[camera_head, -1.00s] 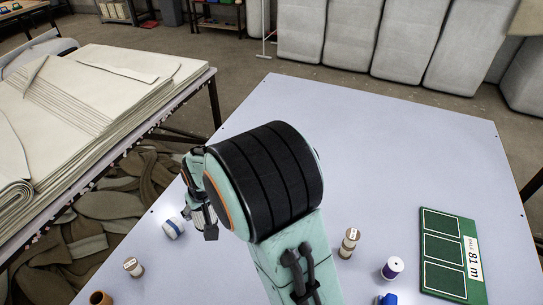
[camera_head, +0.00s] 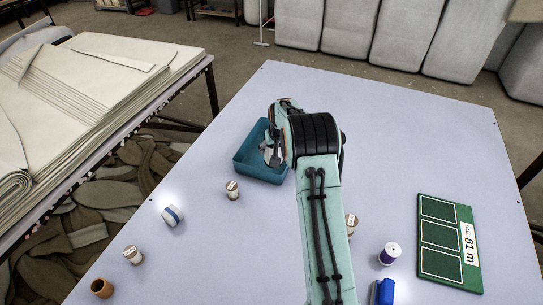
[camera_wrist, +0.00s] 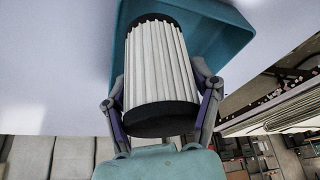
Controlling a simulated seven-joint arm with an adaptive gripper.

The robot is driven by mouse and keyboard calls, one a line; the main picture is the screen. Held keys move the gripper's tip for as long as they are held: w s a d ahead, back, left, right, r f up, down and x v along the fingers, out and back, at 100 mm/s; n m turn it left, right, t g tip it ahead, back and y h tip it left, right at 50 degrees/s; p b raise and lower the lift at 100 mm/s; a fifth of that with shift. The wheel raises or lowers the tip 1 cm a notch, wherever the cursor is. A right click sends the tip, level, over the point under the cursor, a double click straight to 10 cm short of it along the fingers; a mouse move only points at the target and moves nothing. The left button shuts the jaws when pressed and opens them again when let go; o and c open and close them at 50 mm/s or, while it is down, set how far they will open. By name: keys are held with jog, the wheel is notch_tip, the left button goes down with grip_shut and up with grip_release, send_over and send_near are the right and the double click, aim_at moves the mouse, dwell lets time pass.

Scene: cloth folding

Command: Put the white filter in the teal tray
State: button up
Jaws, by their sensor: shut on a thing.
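The white filter (camera_wrist: 160,65) is a pleated cylinder with black end caps. My gripper (camera_wrist: 162,92) is shut on it, with one finger on each side, in the wrist view. The teal tray (camera_wrist: 226,42) shows behind the filter there. In the head view the tray (camera_head: 262,172) lies on the table, and my gripper (camera_head: 272,157) is over its right part. The filter is mostly hidden by my arm in the head view. I cannot tell how high it is above the tray floor.
Small spools (camera_head: 232,190) and a blue-and-white roll (camera_head: 172,215) stand left of and in front of the tray. The table's far right (camera_head: 400,120) is clear.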

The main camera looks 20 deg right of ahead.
jog(key=w+f, duration=0.1)
jog(key=f, duration=0.1)
jog(key=w+d+f, duration=0.1)
jog(key=w+f, duration=0.1)
jog(key=shift+w+f, duration=0.1)
jog(key=shift+w, duration=0.05)
jog(key=shift+f, duration=1.5)
jog(key=o, duration=1.2)
jog(key=shift+f, duration=0.1)
jog(key=shift+o, duration=0.2)
